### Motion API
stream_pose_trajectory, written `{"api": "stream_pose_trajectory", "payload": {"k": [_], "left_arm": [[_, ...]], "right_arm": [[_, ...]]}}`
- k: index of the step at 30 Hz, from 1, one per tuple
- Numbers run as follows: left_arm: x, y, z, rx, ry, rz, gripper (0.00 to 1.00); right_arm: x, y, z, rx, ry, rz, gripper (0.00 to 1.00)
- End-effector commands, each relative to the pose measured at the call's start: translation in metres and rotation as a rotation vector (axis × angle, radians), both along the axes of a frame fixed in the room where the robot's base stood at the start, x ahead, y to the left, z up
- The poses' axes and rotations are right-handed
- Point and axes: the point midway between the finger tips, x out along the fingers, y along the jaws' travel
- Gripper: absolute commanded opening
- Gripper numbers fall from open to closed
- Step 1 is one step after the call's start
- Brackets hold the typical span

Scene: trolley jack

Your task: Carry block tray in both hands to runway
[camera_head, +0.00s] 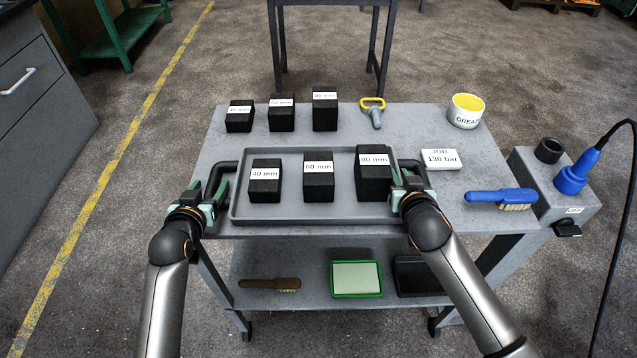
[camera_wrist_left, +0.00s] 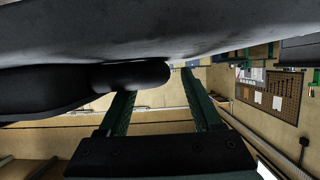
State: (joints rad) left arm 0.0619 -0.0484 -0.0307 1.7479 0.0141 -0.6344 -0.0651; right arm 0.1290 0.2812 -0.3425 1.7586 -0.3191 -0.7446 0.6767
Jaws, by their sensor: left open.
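The grey block tray (camera_head: 335,213) lies on the trolley's top, with black handles at its left (camera_head: 222,172) and right ends. It holds black blocks labelled 40 mm (camera_head: 265,187), 60 mm (camera_head: 318,183) and 80 mm (camera_head: 374,184). My left gripper (camera_head: 214,196) is open at the left handle. In the left wrist view, a dark rounded bar end (camera_wrist_left: 140,75) shows near the tips of my left gripper (camera_wrist_left: 160,90). My right gripper (camera_head: 404,184) is at the tray's right end, by the right handle; its jaw gap is hidden. I cannot make out a runway.
Three more black blocks (camera_head: 281,116), a yellow-handled tool (camera_head: 374,112), a grease tub (camera_head: 466,111) and a job card (camera_head: 441,159) are behind and right of the tray. A blue brush (camera_head: 501,198) and a grey box (camera_head: 556,186) stand right. The lower shelf holds a green-rimmed tray (camera_head: 356,293).

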Motion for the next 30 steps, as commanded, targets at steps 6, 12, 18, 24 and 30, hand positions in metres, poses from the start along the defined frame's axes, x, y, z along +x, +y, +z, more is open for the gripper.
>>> {"api": "stream_pose_trajectory", "payload": {"k": [6,12,18,24,30], "left_arm": [[0.01,-0.0007,-0.004,0.0,-0.001,0.0,0.66],[0.0107,-0.0008,-0.004,0.0,-0.001,0.0,0.66],[0.0104,-0.0007,-0.0041,0.0,-0.001,0.0,0.54],[0.0103,-0.0007,-0.0042,0.0,0.0,0.0,0.31],[0.0102,-0.0007,-0.0043,0.0,0.0,0.0,0.09]], "right_arm": [[0.0102,-0.0006,-0.0036,0.001,0.0,0.0,0.2],[0.0106,-0.0006,-0.0041,0.001,0.0,0.0,0.2],[0.0104,-0.0006,-0.0041,0.001,0.0,0.0,0.08],[0.0103,-0.0006,-0.0041,0.001,0.0,0.0,0.0],[0.0102,-0.0007,-0.0041,0.001,0.0,0.0,0.0]]}}
